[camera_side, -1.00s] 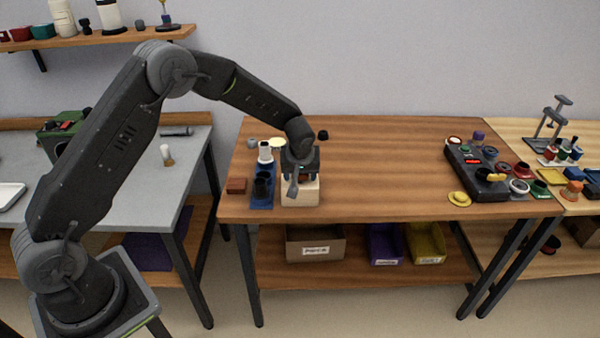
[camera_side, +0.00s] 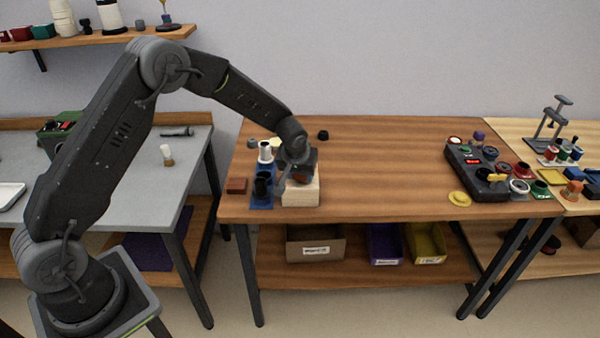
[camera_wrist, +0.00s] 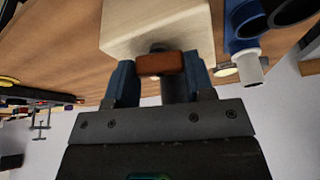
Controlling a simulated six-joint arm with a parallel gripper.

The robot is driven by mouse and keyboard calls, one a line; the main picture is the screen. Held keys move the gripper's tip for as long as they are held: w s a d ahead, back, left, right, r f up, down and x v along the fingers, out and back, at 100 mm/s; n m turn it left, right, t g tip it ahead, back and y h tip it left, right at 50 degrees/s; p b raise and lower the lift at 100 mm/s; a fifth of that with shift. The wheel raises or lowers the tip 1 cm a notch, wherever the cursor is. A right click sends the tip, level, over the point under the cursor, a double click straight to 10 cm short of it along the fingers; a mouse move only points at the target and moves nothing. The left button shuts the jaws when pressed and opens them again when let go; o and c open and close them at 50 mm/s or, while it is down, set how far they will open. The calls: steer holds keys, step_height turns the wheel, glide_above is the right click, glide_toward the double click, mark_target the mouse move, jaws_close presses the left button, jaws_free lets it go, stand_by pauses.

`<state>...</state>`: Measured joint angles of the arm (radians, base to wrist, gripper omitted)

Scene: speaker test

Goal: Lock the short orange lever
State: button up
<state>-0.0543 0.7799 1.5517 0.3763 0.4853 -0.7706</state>
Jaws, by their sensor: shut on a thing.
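The short orange lever (camera_wrist: 161,64) shows in the wrist view as a small orange-brown bar at the face of a pale wooden block (camera_wrist: 150,22). My gripper (camera_wrist: 160,76) has one blue-grey finger on each side of the bar and is shut on it. In the side view the block (camera_side: 301,192) stands near the left front of the wooden table, with my gripper (camera_side: 297,177) tilted over its top. The lever is mostly hidden there by my gripper, so its angle is hard to tell.
A blue rack (camera_side: 262,200) with a white and a black cylinder stands close left of the block. A red-brown block (camera_side: 236,185) lies farther left. The table's middle (camera_side: 380,170) is clear; a dark control box (camera_side: 475,170) stands at the right.

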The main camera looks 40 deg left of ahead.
steer(key=o, duration=0.9)
steer(key=v, duration=1.3)
steer(key=shift+s+d+r, duration=0.15)
steer(key=shift+s+r, duration=0.05)
steer(key=shift+r, duration=0.1)
